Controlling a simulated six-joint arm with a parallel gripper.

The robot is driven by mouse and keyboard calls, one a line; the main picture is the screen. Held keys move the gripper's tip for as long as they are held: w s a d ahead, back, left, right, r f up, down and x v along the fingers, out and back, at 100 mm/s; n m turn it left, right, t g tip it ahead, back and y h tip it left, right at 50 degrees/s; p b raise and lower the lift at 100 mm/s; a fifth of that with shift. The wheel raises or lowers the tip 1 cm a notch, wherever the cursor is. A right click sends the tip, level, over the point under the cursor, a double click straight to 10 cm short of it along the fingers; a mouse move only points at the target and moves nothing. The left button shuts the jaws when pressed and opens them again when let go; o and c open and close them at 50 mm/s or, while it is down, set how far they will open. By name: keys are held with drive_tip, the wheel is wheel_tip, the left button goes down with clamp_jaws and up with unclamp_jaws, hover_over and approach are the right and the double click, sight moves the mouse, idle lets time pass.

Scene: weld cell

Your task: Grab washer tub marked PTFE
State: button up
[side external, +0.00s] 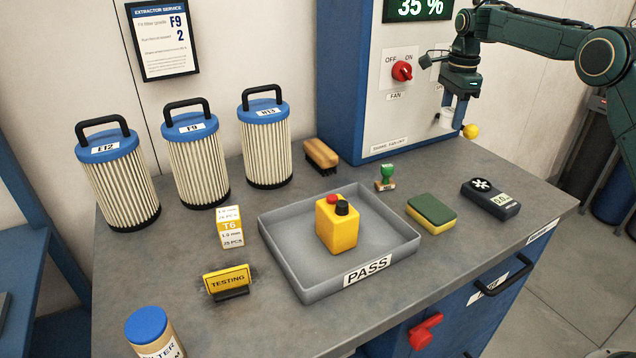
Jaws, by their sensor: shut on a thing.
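No tub marked PTFE can be read in this view. A tub with a blue lid (146,325) stands at the bottom left edge, partly cut off; the part of its label that shows reads "LTER". My gripper (455,116) is at the upper right, pointing down in front of the cabinet, far from that tub. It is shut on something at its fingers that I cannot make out. A small white shape (446,116) and a yellow ball (470,131) show by the fingertips; how they relate to the grip is unclear.
A grey PASS tray (283,266) holds a yellow box (337,225) with red and black knobs. Filters (200,165), a brush (321,155), a green stamp (386,175), a sponge (431,213), a meter (490,199), a T6 box (230,227) and a TESTING sign (228,283) surround it.

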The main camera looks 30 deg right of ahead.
sight(453, 110)
wheel_tip(453, 110, up, 6)
drive_tip(key=shift+f, duration=0.2)
drive_tip(key=shift+r, duration=0.15)
drive_tip(key=shift+s, duration=0.1)
idle(0.6)
